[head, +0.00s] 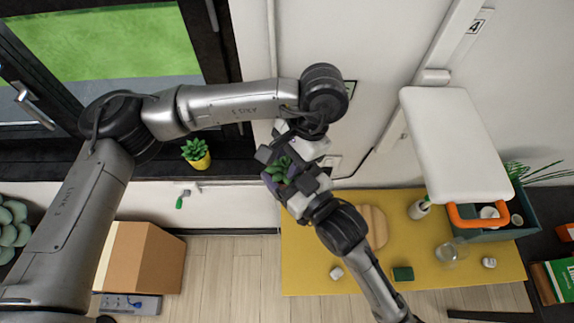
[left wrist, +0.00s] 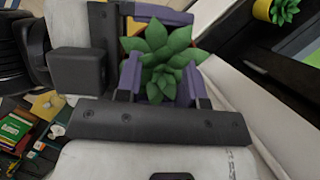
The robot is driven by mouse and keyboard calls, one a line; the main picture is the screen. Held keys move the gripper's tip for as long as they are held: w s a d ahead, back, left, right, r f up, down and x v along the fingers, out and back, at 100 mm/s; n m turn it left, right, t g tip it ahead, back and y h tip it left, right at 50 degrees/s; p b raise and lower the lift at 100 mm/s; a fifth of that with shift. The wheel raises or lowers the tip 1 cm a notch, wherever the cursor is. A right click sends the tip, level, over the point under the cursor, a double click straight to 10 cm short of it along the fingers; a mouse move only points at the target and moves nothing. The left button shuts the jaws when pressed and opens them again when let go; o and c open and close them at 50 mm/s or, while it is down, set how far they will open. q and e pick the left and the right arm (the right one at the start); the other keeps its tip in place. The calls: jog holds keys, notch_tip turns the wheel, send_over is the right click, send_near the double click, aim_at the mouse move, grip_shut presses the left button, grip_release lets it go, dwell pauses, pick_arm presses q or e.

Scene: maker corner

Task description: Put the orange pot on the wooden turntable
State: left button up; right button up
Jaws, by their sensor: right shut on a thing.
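A green succulent (head: 279,170) sits between my two grippers in the head view; it also shows in the left wrist view (left wrist: 168,62). Its pot (left wrist: 134,27) shows only as a small orange-yellow sliver beside the leaves. The rest of the pot is hidden by leaves and fingers. My right gripper (head: 287,181) is shut on the pot from the lower right. My left gripper (left wrist: 165,88) comes from above, its purple fingers apart on either side of the plant, open. The wooden turntable (head: 376,226) lies on the yellow table, partly hidden by my right arm.
The yellow table (head: 310,262) carries a white bottle (head: 418,210), a glass jar (head: 452,252), a green block (head: 403,273) and a teal crate (head: 530,225). Another succulent in a yellow pot (head: 199,160) stands on the dark sill.

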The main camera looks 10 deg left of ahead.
pick_arm(q)
jog(key=o, duration=0.4)
jog(key=shift+d, duration=0.15)
pick_arm(e)
jog(key=shift+s+a+r, duration=0.1)
jog(key=shift+s+a, duration=0.05)
